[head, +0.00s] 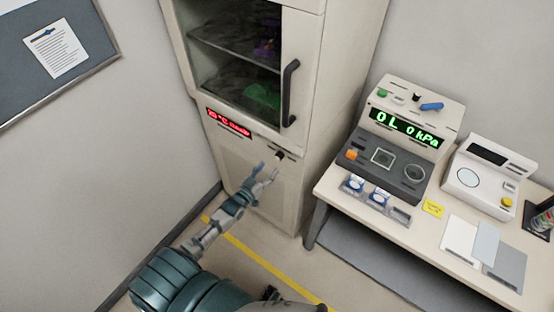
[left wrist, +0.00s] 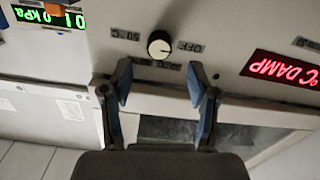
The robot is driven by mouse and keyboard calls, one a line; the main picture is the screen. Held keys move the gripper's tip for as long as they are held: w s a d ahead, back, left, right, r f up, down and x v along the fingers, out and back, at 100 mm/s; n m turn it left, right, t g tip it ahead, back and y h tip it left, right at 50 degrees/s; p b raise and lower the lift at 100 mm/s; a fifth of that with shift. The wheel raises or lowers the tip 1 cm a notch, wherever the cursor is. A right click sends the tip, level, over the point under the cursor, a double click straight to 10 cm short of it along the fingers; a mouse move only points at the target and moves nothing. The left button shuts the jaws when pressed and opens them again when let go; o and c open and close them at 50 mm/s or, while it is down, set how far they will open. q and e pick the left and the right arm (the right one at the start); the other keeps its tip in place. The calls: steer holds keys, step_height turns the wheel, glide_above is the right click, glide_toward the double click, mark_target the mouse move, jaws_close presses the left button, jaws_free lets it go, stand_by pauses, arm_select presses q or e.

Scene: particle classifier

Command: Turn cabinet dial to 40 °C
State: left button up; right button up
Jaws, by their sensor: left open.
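The cabinet (head: 295,150) stands at the back, with a dark glass door. Its dial (head: 279,156) is a small knob below the door, right of the red display (head: 229,123). In the left wrist view the dial (left wrist: 159,45) is a white-faced round knob with a dark rim and pointer mark, with small labels around it. My left gripper (head: 268,171) is open just below the dial. In the left wrist view its blue fingers (left wrist: 160,75) are apart, with the dial beyond the gap between their tips.
A black door handle (head: 290,92) sticks out above the dial. A table (head: 333,193) on the right carries an instrument with a green kPa display (head: 405,127) and a white balance (head: 484,180). A yellow line (head: 262,262) crosses the floor.

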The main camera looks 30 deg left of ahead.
mark_target(277, 158)
arm_select(q)
steer(key=w, duration=0.6)
steer(key=shift+d, duration=0.15)
steer(key=shift+w+d+b, duration=0.1)
steer(key=shift+w+b, duration=0.2)
steer(key=shift+w, duration=0.05)
steer(key=shift+c, duration=0.5)
jaws_close()
arm_select(e)
steer(key=shift+w+a, duration=0.35)
steer(key=shift+w, duration=0.15)
